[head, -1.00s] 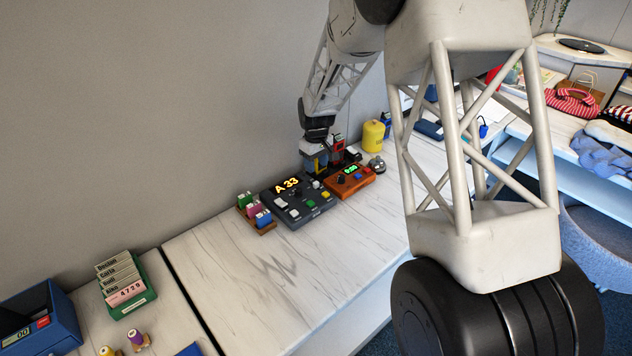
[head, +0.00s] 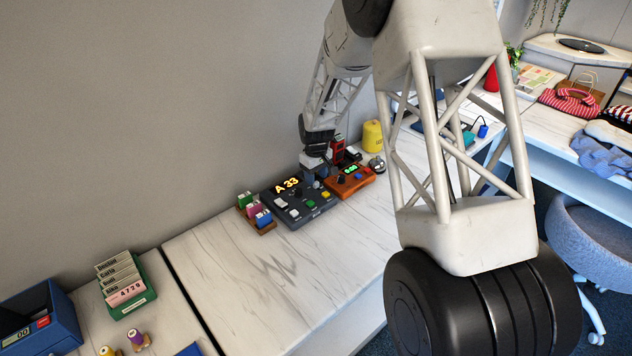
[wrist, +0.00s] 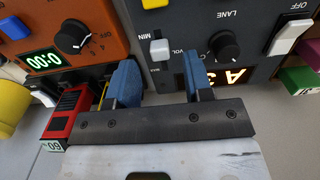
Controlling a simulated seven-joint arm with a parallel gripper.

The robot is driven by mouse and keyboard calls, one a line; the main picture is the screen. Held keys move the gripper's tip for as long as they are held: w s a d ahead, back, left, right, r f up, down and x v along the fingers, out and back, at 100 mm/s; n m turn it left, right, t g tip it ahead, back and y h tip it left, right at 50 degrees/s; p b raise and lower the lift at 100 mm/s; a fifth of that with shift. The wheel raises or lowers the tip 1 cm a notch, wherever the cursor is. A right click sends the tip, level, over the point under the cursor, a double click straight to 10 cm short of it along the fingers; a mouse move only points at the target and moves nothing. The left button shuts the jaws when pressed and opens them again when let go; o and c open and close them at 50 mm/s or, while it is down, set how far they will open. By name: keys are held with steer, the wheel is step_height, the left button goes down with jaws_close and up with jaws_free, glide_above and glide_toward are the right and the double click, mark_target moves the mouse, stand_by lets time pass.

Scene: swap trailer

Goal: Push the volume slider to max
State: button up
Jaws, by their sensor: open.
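The dark grey console (head: 298,214) stands on the white counter and shows "A 33". In the wrist view, where lettering appears upside down, its volume slider (wrist: 160,48) is a pale grey knob beside the VOL label. A small MIN label is close to the knob; the knob's exact place along its track is hard to tell. My gripper (wrist: 160,80) has its two blue fingers spread, one on each side of the slider's line. The knob appears beyond the fingertips, with no visible contact. In the head view my gripper (head: 318,172) is over the console's back right corner.
An orange device (head: 350,182) with a green display stands right beside the console. A red item (wrist: 67,110) is close to one finger. A yellow canister (head: 372,136) stands behind. A small rack (head: 262,226) sits left. The counter in front is clear.

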mark_target(316, 184)
steer(key=shift+f, duration=1.4)
jaws_close()
